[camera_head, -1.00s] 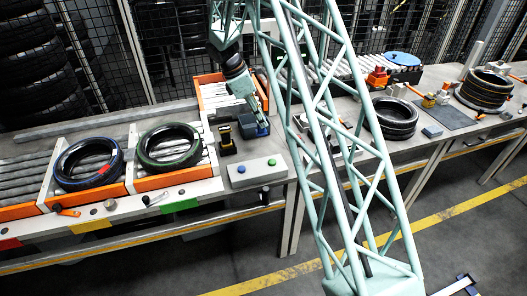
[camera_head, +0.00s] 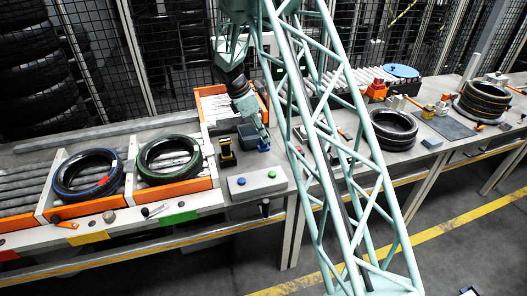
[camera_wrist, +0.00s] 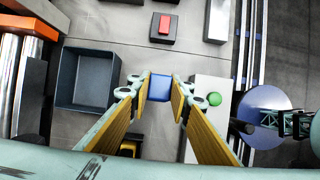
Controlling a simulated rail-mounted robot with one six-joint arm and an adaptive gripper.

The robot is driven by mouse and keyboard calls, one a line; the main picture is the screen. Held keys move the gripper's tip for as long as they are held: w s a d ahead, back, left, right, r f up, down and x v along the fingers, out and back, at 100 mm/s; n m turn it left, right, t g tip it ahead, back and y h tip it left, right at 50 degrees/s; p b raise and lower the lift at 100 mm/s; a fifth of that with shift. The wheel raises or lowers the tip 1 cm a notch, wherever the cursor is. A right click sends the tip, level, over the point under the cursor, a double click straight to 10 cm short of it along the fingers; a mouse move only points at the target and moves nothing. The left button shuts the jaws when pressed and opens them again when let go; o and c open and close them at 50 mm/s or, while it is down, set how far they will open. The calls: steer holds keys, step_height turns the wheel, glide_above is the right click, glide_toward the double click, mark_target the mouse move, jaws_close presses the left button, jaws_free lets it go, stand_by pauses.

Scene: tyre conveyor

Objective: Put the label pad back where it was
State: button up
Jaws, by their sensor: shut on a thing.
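The label pad appears to be the small blue block (camera_wrist: 161,88) between my fingertips in the wrist view. It also shows as a blue patch (camera_head: 264,149) below the fingers in the head view. My gripper (camera_wrist: 160,101) is shut on it; in the head view my gripper (camera_head: 263,140) is just right of a dark open bin (camera_head: 247,141). The wrist view shows the bin (camera_wrist: 64,96) left of the pad, with an empty-looking floor. I cannot tell whether the pad touches the bench.
A grey control box (camera_head: 240,187) with blue and green buttons stands in front. A black-and-yellow device (camera_head: 227,154) is left of the bin. Two tyres (camera_head: 88,173) (camera_head: 169,159) lie on the rollers at left. A block with a red top (camera_wrist: 165,25) is beyond the pad.

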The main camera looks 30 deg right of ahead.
mark_target(263, 148)
steer(key=shift+f, duration=1.65)
steer(key=shift+f+b, duration=0.4)
steer(key=shift+f, duration=1.45)
steer(key=shift+f, duration=0.15)
steer(key=o, duration=0.9)
steer(key=p+v, duration=0.1)
steer(key=v, duration=1.1)
steer(key=shift+r, duration=0.3)
